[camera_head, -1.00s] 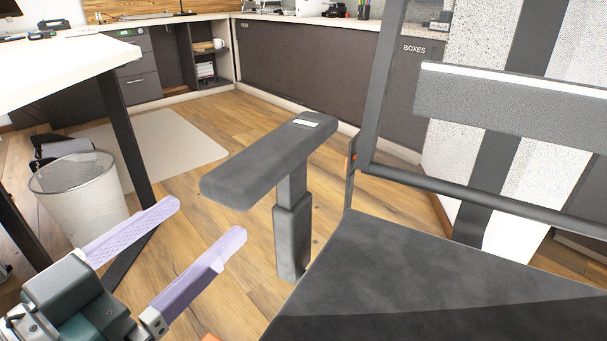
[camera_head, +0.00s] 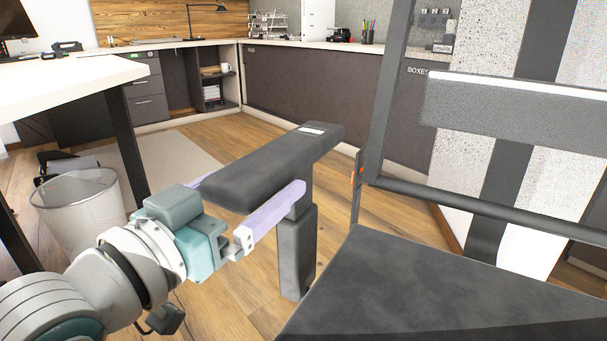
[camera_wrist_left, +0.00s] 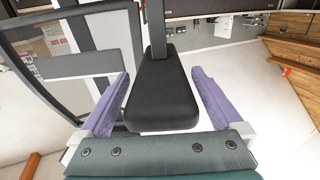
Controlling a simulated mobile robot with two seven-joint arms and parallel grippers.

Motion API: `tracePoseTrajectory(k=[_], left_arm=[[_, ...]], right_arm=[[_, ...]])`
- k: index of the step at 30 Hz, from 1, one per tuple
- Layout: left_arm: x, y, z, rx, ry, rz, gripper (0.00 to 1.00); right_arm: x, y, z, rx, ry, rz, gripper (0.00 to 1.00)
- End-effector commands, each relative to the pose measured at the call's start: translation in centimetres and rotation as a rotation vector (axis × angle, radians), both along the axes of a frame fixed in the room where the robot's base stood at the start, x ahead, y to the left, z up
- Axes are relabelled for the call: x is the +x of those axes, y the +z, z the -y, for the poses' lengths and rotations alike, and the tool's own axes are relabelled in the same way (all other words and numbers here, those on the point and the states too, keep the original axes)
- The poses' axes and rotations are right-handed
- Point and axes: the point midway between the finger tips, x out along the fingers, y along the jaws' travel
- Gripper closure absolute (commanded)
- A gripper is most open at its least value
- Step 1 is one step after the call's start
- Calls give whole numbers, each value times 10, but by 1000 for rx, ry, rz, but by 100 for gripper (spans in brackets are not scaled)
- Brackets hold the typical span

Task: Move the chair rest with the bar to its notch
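The chair's dark grey armrest (camera_head: 285,155) has a padded top with a short white bar mark (camera_head: 312,131) near its far end. It stands on a thick two-part post (camera_head: 296,250) beside the seat (camera_head: 440,290). My left gripper (camera_head: 258,172) is open around the pad, one purple finger on the near side, the other mostly hidden behind it. In the left wrist view, the pad (camera_wrist_left: 162,98) lies between both fingers, with narrow gaps showing beside it. Small orange marks (camera_head: 361,171) show on a thin upright plate by the back frame. My right gripper is out of view.
The chair back (camera_head: 520,115) and its lower cross tube (camera_head: 460,208) stand to the right. A white desk (camera_head: 75,72) and a wire bin (camera_head: 80,215) are at left. Low cabinets (camera_head: 310,90) line the back, with open wood floor before them.

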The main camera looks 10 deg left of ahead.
Motion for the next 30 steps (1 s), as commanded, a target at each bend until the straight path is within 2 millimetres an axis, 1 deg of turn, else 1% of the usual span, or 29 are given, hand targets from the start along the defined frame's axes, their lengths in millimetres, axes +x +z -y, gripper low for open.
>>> tracePoseTrajectory(k=[1,2,26,27,30], left_arm=[[0,0,0,0,0,0,5],[0,0,0,0,0,0,8],[0,0,0,0,0,1,98],[0,0,0,0,0,1,100],[0,0,0,1,0,1,100]], right_arm=[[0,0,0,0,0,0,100],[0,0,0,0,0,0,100],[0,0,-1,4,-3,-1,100],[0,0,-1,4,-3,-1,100],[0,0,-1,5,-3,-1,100]])
